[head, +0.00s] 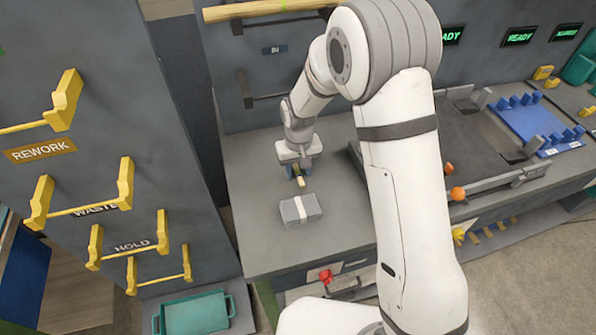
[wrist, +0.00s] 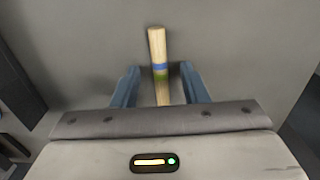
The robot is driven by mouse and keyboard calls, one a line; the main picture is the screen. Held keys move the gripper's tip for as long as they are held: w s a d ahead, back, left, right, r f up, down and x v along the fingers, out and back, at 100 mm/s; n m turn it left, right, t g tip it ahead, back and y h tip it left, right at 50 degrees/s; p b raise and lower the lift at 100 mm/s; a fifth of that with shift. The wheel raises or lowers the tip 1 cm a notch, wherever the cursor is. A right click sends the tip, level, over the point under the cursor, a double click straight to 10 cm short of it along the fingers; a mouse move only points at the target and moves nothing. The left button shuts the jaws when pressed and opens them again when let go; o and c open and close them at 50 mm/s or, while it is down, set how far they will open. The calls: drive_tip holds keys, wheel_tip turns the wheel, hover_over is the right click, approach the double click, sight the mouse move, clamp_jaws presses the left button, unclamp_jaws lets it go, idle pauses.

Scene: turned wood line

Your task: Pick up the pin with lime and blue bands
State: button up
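The pin with lime and blue bands (wrist: 157,45) is a pale wooden rod in the wrist view. Its blue band and the lime band below it show near the level of my fingertips. My gripper (wrist: 161,76) is open, with one blue-grey finger on each side of the pin and a visible gap on both sides. The pin's lower part runs back between the fingers and is hidden by the gripper body. In the head view my gripper (head: 299,172) is low over the grey worktop, and the pale pin (head: 293,188) shows small at its fingers.
A grey block with a white band (head: 300,209) lies on the worktop (head: 255,200) just in front of my gripper. A dark recessed fixture with orange knobs (head: 457,193) and a blue pegged tray (head: 530,122) are to the right. Yellow brackets labelled REWORK, WASTE and HOLD are at left.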

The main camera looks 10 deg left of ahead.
clamp_jaws()
idle(0.3)
drive_tip(key=shift+r, duration=0.1)
